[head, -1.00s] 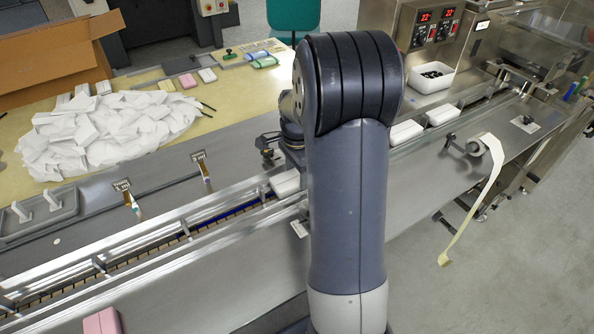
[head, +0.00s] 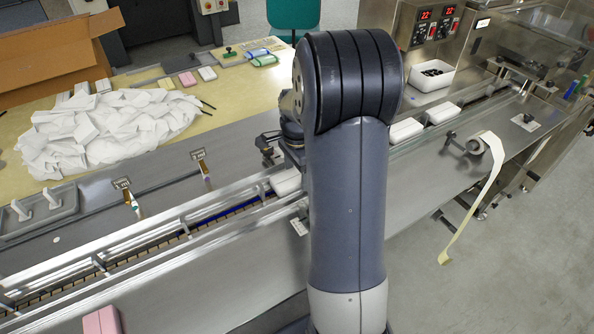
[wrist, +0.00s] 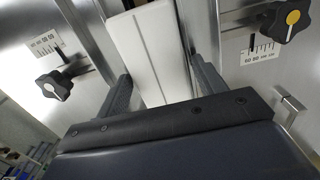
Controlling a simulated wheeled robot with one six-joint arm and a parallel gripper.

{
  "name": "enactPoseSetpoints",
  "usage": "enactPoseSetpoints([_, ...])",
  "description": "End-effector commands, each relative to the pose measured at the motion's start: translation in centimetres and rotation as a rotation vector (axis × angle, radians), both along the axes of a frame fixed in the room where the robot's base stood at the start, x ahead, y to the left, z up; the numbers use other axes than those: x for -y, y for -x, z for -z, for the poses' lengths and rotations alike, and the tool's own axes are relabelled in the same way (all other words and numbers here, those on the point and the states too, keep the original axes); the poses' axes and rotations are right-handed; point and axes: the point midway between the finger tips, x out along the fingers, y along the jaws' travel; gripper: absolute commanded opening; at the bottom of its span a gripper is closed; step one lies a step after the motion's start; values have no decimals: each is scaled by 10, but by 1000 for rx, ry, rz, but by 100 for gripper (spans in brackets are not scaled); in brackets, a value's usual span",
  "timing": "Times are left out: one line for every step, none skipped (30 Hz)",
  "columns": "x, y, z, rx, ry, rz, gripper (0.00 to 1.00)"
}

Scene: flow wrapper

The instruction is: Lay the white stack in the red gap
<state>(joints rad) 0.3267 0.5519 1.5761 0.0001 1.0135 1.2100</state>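A white stack (head: 287,181) shows beside my arm at the conveyor channel in the head view, partly hidden by the arm. In the wrist view the white stack (wrist: 150,55) lies lengthwise between the two fingers of my gripper (wrist: 161,68), its near end hidden by the gripper body. One finger is close along each long side. I cannot tell whether they press on it or stand slightly apart. My arm hides most of the gripper in the head view. No red gap marking is visible.
Two more white stacks (head: 405,131) (head: 442,113) sit farther along the conveyor at right. Metal guide rails (head: 150,236) run along the channel. Black adjusting knobs (wrist: 54,85) (wrist: 287,20) flank it. A pink block (head: 102,320) is at the near left. A white wrapper pile (head: 105,130) covers part of the table.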

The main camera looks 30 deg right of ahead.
Motion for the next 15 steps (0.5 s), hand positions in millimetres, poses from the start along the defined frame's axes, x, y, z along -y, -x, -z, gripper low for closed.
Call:
enactPoseSetpoints([0,0,0,0,0,0,71])
enactPoseSetpoints([0,0,0,0,0,0,73])
enactPoseSetpoints([0,0,0,0,0,0,76])
enactPoseSetpoints([0,0,0,0,0,0,79])
enactPoseSetpoints([0,0,0,0,0,0,79])
enactPoseSetpoints([0,0,0,0,0,0,79])
enactPoseSetpoints([0,0,0,0,0,0,79])
enactPoseSetpoints([0,0,0,0,0,0,79])
enactPoseSetpoints([0,0,0,0,0,0,79])
enactPoseSetpoints([0,0,0,0,0,0,79])
enactPoseSetpoints([0,0,-1,0,0,0,79])
enactPoseSetpoints([0,0,-2,1,0,0,79])
enactPoseSetpoints([0,0,-4,1,1,0,79])
enactPoseSetpoints([0,-1,-7,2,1,0,79])
enactPoseSetpoints([0,-1,-11,3,1,0,79])
